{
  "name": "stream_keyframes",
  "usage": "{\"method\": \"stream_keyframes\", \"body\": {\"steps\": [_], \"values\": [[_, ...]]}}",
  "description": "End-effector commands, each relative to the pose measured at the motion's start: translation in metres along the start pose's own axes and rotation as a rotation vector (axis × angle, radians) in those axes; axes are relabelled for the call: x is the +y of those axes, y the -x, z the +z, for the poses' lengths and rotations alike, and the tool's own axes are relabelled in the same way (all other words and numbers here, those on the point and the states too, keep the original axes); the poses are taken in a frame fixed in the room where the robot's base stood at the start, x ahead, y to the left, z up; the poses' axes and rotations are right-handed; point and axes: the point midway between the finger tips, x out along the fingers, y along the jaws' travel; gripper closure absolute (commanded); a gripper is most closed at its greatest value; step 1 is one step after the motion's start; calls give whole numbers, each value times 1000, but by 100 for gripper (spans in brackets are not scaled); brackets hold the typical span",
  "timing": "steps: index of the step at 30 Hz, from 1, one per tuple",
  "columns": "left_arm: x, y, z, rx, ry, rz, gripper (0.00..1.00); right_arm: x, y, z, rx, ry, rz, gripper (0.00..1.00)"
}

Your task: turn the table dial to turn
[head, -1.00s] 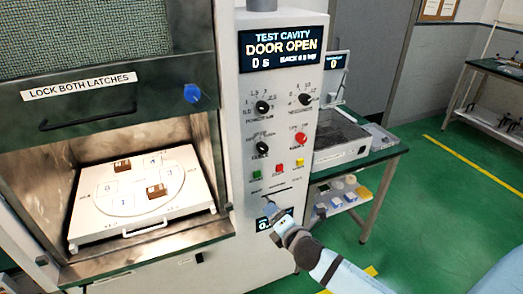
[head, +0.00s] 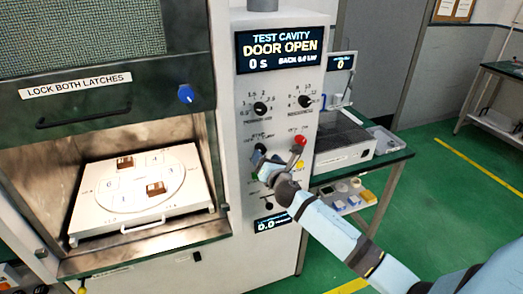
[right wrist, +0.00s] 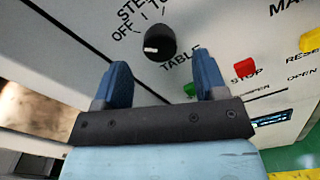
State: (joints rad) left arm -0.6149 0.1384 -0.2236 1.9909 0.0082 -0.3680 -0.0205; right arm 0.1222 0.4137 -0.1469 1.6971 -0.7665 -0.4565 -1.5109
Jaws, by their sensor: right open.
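The table dial (right wrist: 162,42) is a black round knob on the white control panel, with "TABLE" printed below it. In the right wrist view its white mark points left, near the "OFF" label; "STEP" and a partly cut-off word follow around it. My right gripper (right wrist: 162,76) is open and empty, its blue fingers on either side below the dial and apart from it. In the head view the right gripper (head: 277,160) is in front of the panel and partly covers the dial. My left gripper is not in view.
Two more black knobs (head: 260,108) (head: 306,102) sit above. A red stop button (right wrist: 244,68), a green button (right wrist: 192,90) and a yellow button (right wrist: 310,40) are close by. The open cavity with a white turntable tray (head: 192,190) is at left.

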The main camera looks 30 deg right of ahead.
Motion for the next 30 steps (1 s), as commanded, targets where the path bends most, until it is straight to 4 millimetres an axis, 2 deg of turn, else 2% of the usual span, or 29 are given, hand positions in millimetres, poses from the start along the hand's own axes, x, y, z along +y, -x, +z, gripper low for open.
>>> {"method": "stream_keyframes", "body": {"steps": [3,7,12,19,20,26,30], "values": [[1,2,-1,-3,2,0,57,1,-22,1,-1,-1,-1,34],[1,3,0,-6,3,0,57,0,-36,1,-1,-1,-1,34],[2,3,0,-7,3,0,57,0,-44,0,0,-1,0,34],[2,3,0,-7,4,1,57,0,-44,0,0,-1,0,34],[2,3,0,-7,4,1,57,0,-44,0,0,-1,0,37],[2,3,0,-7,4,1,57,0,-44,0,0,-1,0,83],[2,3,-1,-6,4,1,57,0,-44,0,0,-3,0,84]]}}
